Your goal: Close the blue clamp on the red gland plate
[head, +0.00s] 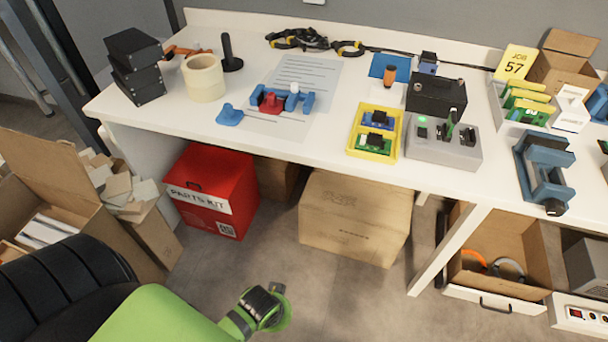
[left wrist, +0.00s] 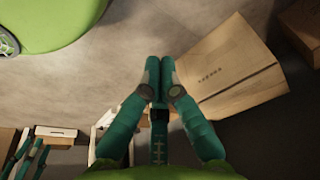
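A red gland plate (head: 270,103) sits on the white table. A blue clamp-like fixture (head: 305,101) with a whitish knob stands against its right side, and another blue part (head: 257,94) is on its left. Whether the clamp is open is too small to tell. A separate blue piece (head: 229,115) lies to the front left. My left arm is low in front of the table, far from these; its fingers cannot be made out in the head view. In the left wrist view my left gripper (left wrist: 159,66) has its fingertips together, with nothing between them. Green fingers, probably my right gripper (left wrist: 27,152), show at lower left.
A yellow tray (head: 398,132), a grey fixture block (head: 430,150) and a large dark-blue vise (head: 543,165) stand to the right. A tape roll (head: 203,77) and black boxes (head: 137,65) stand left. A red parts box (head: 212,190) and a carton (head: 355,215) are on the floor.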

